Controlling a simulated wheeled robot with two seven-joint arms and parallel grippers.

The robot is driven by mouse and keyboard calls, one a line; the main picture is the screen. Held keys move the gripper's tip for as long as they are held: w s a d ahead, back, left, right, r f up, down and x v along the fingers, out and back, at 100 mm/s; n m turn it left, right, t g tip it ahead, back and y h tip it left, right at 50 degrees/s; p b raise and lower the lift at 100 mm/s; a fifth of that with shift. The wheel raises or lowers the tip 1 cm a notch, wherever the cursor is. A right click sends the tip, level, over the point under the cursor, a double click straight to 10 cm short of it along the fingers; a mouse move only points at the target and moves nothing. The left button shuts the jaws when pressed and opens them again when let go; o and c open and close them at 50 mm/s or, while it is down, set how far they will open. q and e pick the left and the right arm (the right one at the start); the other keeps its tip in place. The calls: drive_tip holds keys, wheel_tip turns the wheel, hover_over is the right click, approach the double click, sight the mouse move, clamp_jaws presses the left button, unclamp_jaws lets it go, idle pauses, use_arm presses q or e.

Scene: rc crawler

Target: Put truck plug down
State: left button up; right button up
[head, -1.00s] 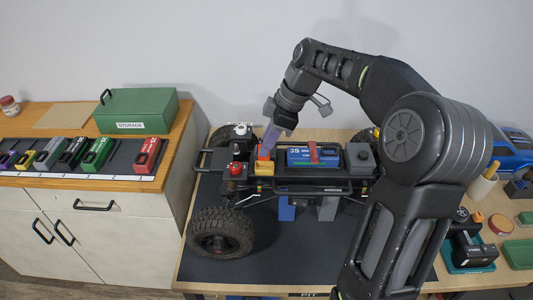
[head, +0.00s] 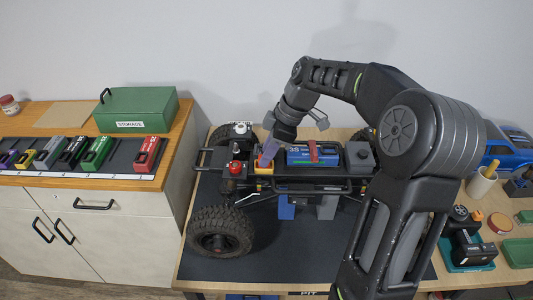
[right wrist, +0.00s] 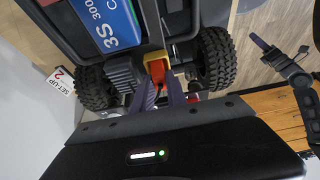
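The truck plug is a small orange-red piece (right wrist: 157,70) in the right wrist view, at the yellow holder (head: 264,169) on the truck chassis (head: 325,183). My right gripper (head: 264,160) points down at the holder, and its purple fingers stand on both sides of the plug, seemingly closed on it. In the head view the fingers largely cover the plug. Whether the plug is fully seated in the holder is hard to tell. A purple-tipped gripper, apparently my left (right wrist: 262,42), shows at the right of the right wrist view, away from the truck; its opening is unclear.
A blue battery pack (head: 300,155) with a red strap lies right of the holder. A red-capped post (head: 235,168) stands close on its left. Large tyres (head: 219,232) flank the chassis. The dark mat (head: 290,260) in front is clear.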

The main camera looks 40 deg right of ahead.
drive_tip(key=o, duration=0.4)
drive_tip(key=shift+r, duration=0.15)
drive_tip(key=shift+r+p, duration=0.2)
drive_tip(key=shift+p, duration=0.1)
drive_tip(key=shift+d+r, duration=0.15)
drive_tip(key=shift+r, duration=0.05)
drive_tip(key=v, duration=1.1)
drive_tip(key=shift+s+r, duration=0.1)
